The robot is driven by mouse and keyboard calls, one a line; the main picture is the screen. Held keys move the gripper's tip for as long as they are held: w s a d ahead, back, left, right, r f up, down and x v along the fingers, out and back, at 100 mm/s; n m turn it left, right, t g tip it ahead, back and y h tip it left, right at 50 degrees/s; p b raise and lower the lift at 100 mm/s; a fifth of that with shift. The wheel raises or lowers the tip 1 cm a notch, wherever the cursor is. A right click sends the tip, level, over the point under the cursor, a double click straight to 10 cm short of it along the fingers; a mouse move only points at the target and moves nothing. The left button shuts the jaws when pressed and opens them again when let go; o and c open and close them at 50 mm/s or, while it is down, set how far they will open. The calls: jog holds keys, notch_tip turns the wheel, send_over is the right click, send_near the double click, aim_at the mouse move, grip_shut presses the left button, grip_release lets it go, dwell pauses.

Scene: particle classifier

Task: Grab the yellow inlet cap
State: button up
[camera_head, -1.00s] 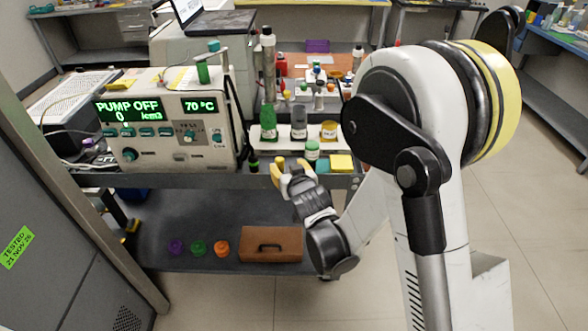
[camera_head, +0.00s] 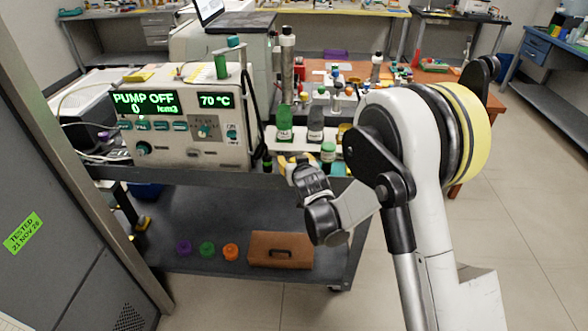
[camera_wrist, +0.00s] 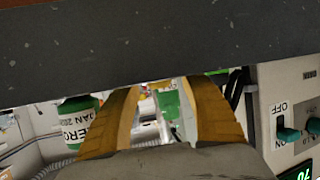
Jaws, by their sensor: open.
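I cannot pick out the yellow inlet cap for certain. A yellow item (camera_head: 343,131) at the right end of the white bottle row is mostly hidden behind my arm. My gripper (camera_head: 292,161) is open at the front edge of the cart top, just below the bottles. In the wrist view its two yellow-brown fingers (camera_wrist: 160,90) stand apart. No cap shows clearly between them; a blurred green-and-white shape lies beyond. A green bottle with a white label (camera_wrist: 77,122) is left of the fingers.
The pump unit (camera_head: 180,110) stands left of my gripper. A green bottle (camera_head: 284,122) and a dark bottle (camera_head: 315,124) stand behind it. Purple (camera_head: 184,247), green (camera_head: 207,249) and orange (camera_head: 230,251) caps and a brown case (camera_head: 281,251) lie on the lower shelf.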

grip_shut()
